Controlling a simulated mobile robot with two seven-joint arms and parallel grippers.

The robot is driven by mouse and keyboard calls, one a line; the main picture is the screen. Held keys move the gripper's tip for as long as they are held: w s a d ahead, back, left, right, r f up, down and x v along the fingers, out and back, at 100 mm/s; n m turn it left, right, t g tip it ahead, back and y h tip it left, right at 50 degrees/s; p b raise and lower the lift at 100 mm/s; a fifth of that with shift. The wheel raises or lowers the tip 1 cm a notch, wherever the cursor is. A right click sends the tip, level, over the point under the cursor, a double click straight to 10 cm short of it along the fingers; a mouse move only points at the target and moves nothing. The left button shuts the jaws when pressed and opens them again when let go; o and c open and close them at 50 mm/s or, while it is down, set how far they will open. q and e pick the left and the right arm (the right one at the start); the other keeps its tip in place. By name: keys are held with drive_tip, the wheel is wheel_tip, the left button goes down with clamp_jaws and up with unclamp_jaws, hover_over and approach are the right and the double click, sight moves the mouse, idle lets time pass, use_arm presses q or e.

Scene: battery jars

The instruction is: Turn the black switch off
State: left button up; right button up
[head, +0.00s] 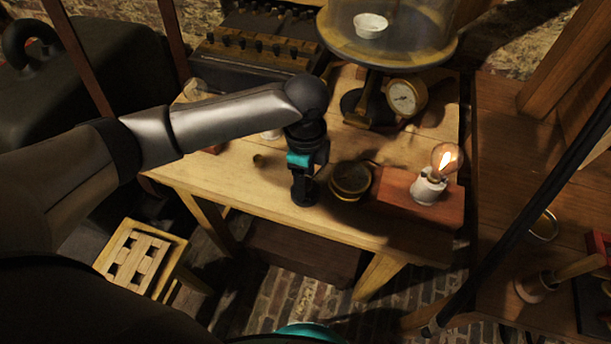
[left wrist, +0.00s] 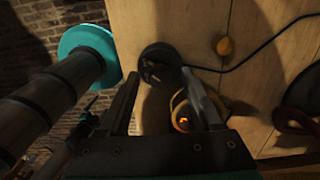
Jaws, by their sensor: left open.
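The black switch (head: 306,193) has a round dark base and stands near the front edge of the wooden table. My left gripper (head: 303,176) points down right over it and covers much of it in the head view. In the left wrist view the switch (left wrist: 160,65) shows as a dark disc between and just beyond the open fingertips (left wrist: 160,76). The fingers are open with nothing clearly held; I cannot tell whether they touch the switch. The lever's position is not clear. A bulb (head: 446,160) on the right glows. My right gripper is out of view.
A round brass meter (head: 350,180) stands close on the right of the switch. The lamp's reddish wooden block (head: 393,194) lies beyond it. A glass-covered stand (head: 385,55) with a dial (head: 405,98) is at the back. A slatted stool (head: 140,255) stands at front left.

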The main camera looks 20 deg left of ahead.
use_arm(q)
clamp_jaws()
idle(0.3)
drive_tip(key=shift+r+p, duration=0.15)
drive_tip(key=shift+p, duration=0.4)
drive_tip(key=n+p, duration=0.9)
drive_tip(key=p, duration=0.4)
drive_tip(key=shift+s+n, duration=0.1)
drive_tip(key=shift+n, duration=0.3)
drive_tip(key=n+p, duration=0.3)
drive_tip(key=n, duration=0.1)
drive_tip(key=shift+n+p, duration=0.3)
drive_tip(key=shift+p, duration=0.1)
drive_tip(key=shift+n+p, duration=0.85)
drive_tip(key=shift+n, duration=0.95)
unclamp_jaws()
